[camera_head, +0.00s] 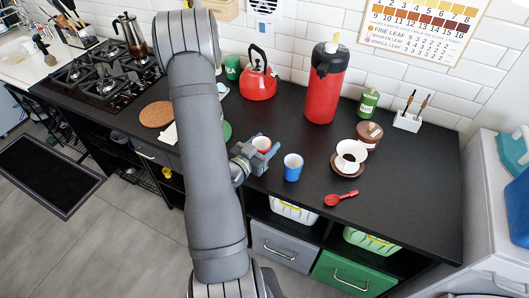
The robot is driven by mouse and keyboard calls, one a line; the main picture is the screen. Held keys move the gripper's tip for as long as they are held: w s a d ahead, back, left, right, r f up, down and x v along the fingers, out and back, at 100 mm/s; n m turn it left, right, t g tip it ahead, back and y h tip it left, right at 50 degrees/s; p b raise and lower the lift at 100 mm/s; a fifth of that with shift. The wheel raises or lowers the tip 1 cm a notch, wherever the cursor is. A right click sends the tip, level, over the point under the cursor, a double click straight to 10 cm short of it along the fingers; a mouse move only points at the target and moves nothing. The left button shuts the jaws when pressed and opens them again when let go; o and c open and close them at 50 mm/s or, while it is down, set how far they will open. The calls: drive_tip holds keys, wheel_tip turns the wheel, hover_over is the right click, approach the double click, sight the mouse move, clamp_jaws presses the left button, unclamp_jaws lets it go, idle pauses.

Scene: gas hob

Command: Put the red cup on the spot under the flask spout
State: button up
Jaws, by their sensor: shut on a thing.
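The red cup (261,143), with a white inside, is on or just above the black counter, left of the middle of the counter. My gripper (262,154) is shut on it from the near left side, and the jaws hide its lower part. I cannot tell if the cup touches the counter. The red flask (322,95) with a black top and spout stands upright farther back and to the right, apart from the cup. The spot under its spout is not clearly marked in this view.
A blue cup (292,168) stands close to the right of my gripper. A red kettle (258,82) is behind. A white dripper (351,153), a red spoon (341,198) and a brown jar (369,134) are to the right. Bare counter lies between the cup and flask.

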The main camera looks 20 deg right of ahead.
sight(265, 152)
drive_tip(key=shift+f, duration=1.9)
drive_tip(key=shift+f, duration=0.15)
drive_tip(key=shift+f, duration=0.1)
drive_tip(key=o, duration=1.1)
drive_tip(key=v, duration=1.7)
drive_tip(key=shift+a+r, duration=0.25)
drive_tip(key=shift+r, duration=0.05)
